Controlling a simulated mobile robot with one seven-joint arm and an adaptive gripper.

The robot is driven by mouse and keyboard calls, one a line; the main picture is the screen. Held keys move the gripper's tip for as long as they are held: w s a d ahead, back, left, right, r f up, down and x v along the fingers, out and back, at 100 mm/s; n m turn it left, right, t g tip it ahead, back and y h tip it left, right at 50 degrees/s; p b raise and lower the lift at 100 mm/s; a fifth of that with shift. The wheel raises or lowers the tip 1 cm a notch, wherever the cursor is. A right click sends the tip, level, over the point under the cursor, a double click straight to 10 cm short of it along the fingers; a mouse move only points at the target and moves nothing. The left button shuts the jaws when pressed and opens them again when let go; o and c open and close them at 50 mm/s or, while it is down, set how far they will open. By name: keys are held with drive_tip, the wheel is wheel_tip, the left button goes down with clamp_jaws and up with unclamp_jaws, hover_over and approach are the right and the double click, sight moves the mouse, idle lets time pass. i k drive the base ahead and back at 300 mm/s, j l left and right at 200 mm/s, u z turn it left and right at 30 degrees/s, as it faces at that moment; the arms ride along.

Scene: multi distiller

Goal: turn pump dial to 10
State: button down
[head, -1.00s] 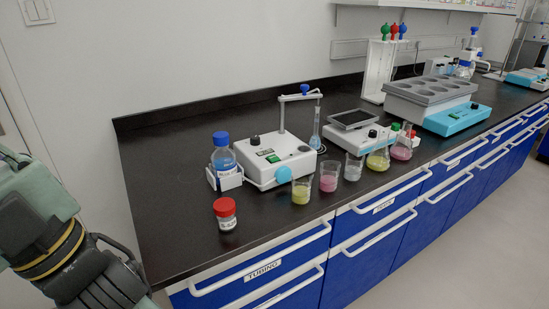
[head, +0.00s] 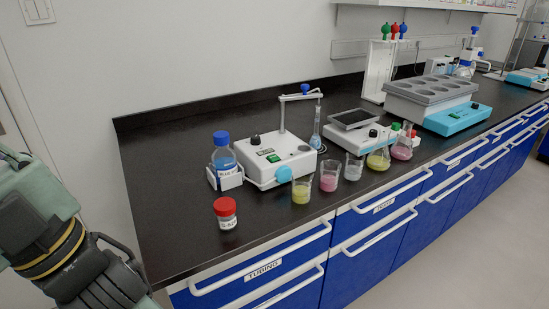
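The pump (head: 277,160) is a white box with a sloped front on the black bench. It has a dark knob (head: 255,140) at the top left of its face and a small green display or switch (head: 273,158). A light-blue round part (head: 284,174) sits on its front side. Which of these is the dial, and its setting, are too small to tell. My arm shows at the lower left, well apart from the pump. The dark end of my arm (head: 105,285) is cut off by the picture edge, and my fingertips cannot be made out.
A blue-capped bottle (head: 223,155) stands in a white holder left of the pump, and a red-lidded jar (head: 226,213) in front. Beakers (head: 300,192) and flasks (head: 402,146) line the front edge. A post with an arm (head: 282,115) rises behind. The bench's left end (head: 155,200) is clear.

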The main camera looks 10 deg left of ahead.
sight(255, 140)
drive_tip(key=j+u, duration=0.15)
drive_tip(key=j, duration=0.2)
drive_tip(key=i+j+u, duration=0.1)
drive_tip(key=j, duration=0.2)
drive_tip(key=i+j+u, duration=0.15)
drive_tip(key=j, duration=0.2)
drive_tip(key=i, duration=0.45)
